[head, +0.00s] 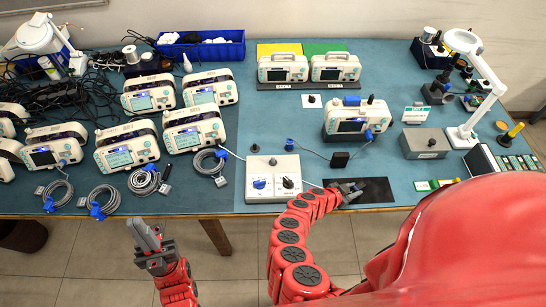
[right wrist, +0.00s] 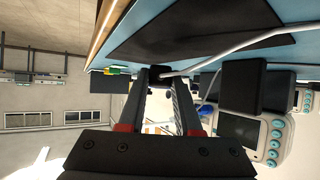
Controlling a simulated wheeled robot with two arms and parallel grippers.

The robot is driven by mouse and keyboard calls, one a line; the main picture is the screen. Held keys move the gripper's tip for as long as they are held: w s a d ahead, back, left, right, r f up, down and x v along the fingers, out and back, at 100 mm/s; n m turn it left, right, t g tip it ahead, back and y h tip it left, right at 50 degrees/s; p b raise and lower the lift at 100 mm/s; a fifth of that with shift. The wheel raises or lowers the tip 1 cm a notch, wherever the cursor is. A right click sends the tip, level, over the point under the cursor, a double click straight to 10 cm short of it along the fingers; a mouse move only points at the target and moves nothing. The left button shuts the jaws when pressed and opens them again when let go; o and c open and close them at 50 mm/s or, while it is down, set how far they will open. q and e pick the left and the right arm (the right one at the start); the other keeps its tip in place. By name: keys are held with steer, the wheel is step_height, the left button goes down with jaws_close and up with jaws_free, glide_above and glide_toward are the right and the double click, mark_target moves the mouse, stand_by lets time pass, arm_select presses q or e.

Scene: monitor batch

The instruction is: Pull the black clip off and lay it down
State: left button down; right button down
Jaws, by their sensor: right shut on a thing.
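My right gripper (head: 350,189) is low over the black mat (head: 378,193) near the table's front edge. In the right wrist view its fingers (right wrist: 165,80) are shut on a small black piece, the black clip (right wrist: 158,74), at their tips. A pale cable (right wrist: 215,58) runs from near the clip to the right. I cannot tell whether the clip is fixed to anything. In the head view the fingers largely hide it. My left gripper (head: 147,236) is in front of the table, over the floor, and seems empty; its finger gap is unclear.
A white control box with knobs (head: 273,178) stands left of the mat. A grey box (head: 425,144) and a magnifier lamp (head: 472,90) are to the right. Several monitors with coiled cables fill the left.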

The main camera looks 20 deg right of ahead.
steer(key=shift+f, duration=0.1)
steer(key=shift+f+b, duration=0.8)
steer(key=shift+b, duration=0.05)
steer(key=shift+f, duration=0.15)
steer(key=c, duration=0.5)
jaws_free()
steer(key=b+v, duration=0.1)
steer(key=v, duration=0.4)
steer(key=shift+a, duration=0.4)
steer(key=shift+p+v, duration=2.45)
steer(key=shift+v, duration=3.4)
